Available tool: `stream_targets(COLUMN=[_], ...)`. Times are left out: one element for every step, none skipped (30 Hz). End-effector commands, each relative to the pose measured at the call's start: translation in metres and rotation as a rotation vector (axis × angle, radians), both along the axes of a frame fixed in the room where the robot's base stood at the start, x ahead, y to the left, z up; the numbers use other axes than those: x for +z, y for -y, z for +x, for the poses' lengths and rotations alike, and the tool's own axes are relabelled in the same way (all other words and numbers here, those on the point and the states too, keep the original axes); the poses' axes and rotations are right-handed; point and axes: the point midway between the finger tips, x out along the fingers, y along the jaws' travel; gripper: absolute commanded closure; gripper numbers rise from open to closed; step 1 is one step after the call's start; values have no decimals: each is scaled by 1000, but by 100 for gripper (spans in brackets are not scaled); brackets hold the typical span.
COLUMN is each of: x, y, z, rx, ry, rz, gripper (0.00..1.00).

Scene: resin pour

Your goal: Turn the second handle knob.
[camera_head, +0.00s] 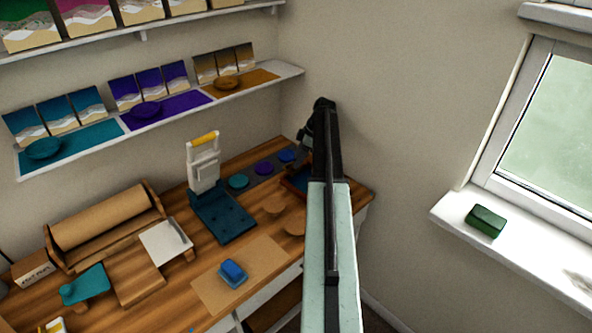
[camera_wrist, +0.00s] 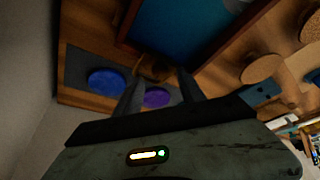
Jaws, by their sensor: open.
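My gripper (camera_wrist: 158,84) is open, its two dark fingers apart and pointing down over the far right of the wooden worktop. In the head view my gripper (camera_head: 302,162) is beside a dark-rimmed tray with a blue inside (camera_head: 295,182), partly hidden by my arm. Just beyond the fingertips in the wrist view is a small brown, rounded piece (camera_wrist: 154,68) next to the tray (camera_wrist: 185,25). It is dark, and I cannot tell whether it is a handle knob. No other knob is clearly recognisable. I see nothing held between the fingers.
Blue (camera_wrist: 107,82) and purple (camera_wrist: 157,98) discs lie on a grey strip beside the fingers. Round wooden pieces (camera_head: 274,204) lie in front of the tray. A white-topped upright device (camera_head: 204,165) stands to the left. Walls close off the corner behind.

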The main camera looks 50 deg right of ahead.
Motion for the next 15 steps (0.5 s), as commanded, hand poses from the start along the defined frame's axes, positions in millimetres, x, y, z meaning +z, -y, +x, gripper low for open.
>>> stream_targets(x=[-16,-18,-21,-21,-21,-21,-20,-19,-19,-19,-19,-19,-19,-18,-18], y=[-2,-2,-3,-3,-4,-4,-4,-4,-4,-3,-3,-3,-3,-3,-3], z=[2,3,3,4,4,4,4,4,4,4,4,4,4,4,4], rx=[-1,-2,-2,-3,-3,-4,-4,-4,-4,-4,-4,-4,-4,-4,-4], ry=[0,-1,0,0,0,0,0,0,0,0,0,0,0,0,0], rz=[0,1,0,0,0,0,0,0,0,0,0,0,0,0,0], gripper=[53,53,53,53,53,53,53,53,53,53,53,59,67,76,87])
